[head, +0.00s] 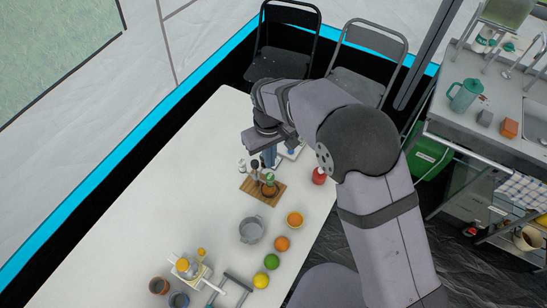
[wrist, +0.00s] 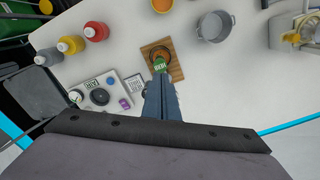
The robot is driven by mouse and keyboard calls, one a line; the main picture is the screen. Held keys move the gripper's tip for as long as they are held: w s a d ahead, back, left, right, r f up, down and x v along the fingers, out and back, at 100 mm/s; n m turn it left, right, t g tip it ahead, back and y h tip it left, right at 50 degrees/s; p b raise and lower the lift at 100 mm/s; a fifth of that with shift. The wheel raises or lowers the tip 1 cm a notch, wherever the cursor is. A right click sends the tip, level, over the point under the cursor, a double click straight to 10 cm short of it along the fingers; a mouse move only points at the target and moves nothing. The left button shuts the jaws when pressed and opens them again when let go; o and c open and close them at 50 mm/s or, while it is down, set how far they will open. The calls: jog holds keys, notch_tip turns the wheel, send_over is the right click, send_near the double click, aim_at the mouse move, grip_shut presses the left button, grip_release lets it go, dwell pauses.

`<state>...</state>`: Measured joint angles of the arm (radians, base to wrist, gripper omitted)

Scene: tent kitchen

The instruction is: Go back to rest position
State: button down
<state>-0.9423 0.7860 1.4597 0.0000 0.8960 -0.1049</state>
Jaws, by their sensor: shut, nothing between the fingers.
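My gripper (head: 268,160) is above the white table, near its far end, with my arm reaching in from the right. In the wrist view my gripper (wrist: 160,82) points over the table with its two blue-grey fingers together and nothing between them. The board (head: 247,184) also shows just below the gripper in the head view. I cannot tell the exact height of the fingertips above it.
Red (wrist: 96,31), yellow and grey bottles stand by a white tray (wrist: 114,108). Chairs (head: 286,30) stand behind; the table's left side is clear.

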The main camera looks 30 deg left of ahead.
jog(key=shift+r, duration=0.25)
dwell(0.3)
jog(key=shift+w+a+f, duration=0.1)
jog(key=shift+f, duration=0.15)
jog(key=s+d+f+m+g+h, duration=0.1)
jog(key=s+d+f, duration=0.1)
jog(key=s+d, duration=0.35)
jog(key=s+d+f+m+g+h, duration=0.1)
jog(key=s+d+f, duration=0.15)
jog(key=d, duration=0.65)
jog(key=d+r+m+t+y, duration=0.1)
jog(key=d+r+m, duration=0.4)
jog(key=d, duration=0.8)
jog(key=d+r+m+t+y+b, duration=0.1)
jog(key=d+r+m, duration=0.4)
jog(key=d, duration=0.7)
jog(key=shift+w+d+r, duration=0.35)
jog(key=shift+w+r, duration=0.05)
jog(key=shift+r, duration=0.05)
